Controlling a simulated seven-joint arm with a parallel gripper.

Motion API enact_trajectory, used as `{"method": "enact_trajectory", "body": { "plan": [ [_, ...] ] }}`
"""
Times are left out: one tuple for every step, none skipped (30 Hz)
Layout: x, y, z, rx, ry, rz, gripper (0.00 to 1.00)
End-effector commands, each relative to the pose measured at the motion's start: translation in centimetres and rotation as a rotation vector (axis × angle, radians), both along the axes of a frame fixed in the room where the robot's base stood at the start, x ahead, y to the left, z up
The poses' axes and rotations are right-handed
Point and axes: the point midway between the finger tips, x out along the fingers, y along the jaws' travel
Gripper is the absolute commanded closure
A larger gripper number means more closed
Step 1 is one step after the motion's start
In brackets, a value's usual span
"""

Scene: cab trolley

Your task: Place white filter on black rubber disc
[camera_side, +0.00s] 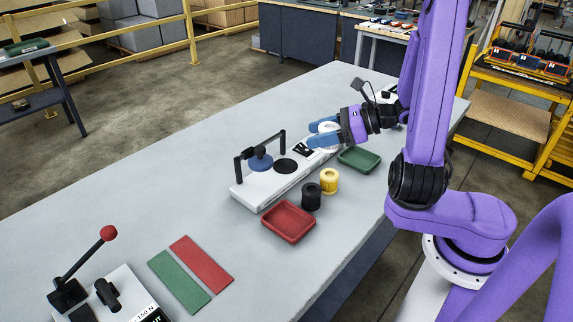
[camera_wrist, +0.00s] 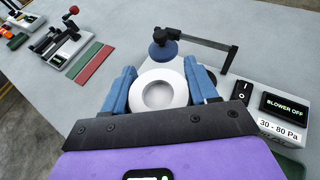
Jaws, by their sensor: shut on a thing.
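My gripper (camera_side: 322,134) is shut on the white filter (camera_wrist: 160,90), a round white piece with a recessed centre. In the wrist view the filter sits between the two blue fingers (camera_wrist: 158,84). In the side view the filter (camera_side: 328,127) is partly hidden by the fingers. The black rubber disc (camera_side: 286,166) lies bare on the white tester base (camera_side: 262,190), to the left of my gripper. In the wrist view only a dark edge of the disc (camera_wrist: 211,76) shows behind the right finger. My gripper is above the tester's switch end; its exact height cannot be told.
A black frame (camera_side: 238,168) with a blue pad (camera_side: 261,161) stands left of the disc. A yellow cylinder (camera_side: 330,181), black cylinder (camera_side: 311,197), red tray (camera_side: 270,224) and green tray (camera_side: 360,159) are in front. The tester display (camera_wrist: 285,106) reads BLOWER OFF.

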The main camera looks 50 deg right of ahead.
Motion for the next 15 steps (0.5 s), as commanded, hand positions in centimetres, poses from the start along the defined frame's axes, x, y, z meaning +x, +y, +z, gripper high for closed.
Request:
{"method": "enact_trajectory", "body": {
  "plan": [
    [-0.1,0.4,0.2,-0.002,0.001,0.012,0.73],
    [0.0,0.5,0.2,-0.002,0.003,0.016,0.73],
    [0.1,0.6,0.2,-0.001,0.004,0.021,0.73],
    [0.2,0.6,0.1,0.0,0.005,0.022,0.73],
    [0.4,0.7,0.0,0.0,0.004,0.024,0.73],
    [0.7,0.6,-0.1,0.0,0.004,0.023,0.73],
    [0.9,0.6,-0.2,0.0,0.004,0.024,0.73],
    [1.2,0.6,-0.3,0.001,0.003,0.024,0.73],
    [1.6,0.6,-0.5,0.002,0.005,0.023,0.73],
    [1.8,0.5,-0.6,0.001,0.005,0.022,0.73],
    [2.1,0.5,-0.8,0.0,0.005,0.023,0.73],
    [2.4,0.5,-0.9,0.0,0.005,0.024,0.73],
    [2.7,0.5,-1.0,0.0,0.005,0.022,0.73],
    [2.9,0.5,-1.1,0.001,0.004,0.023,0.73],
    [3.3,0.4,-1.3,0.001,0.004,0.021,0.73]
  ]
}}
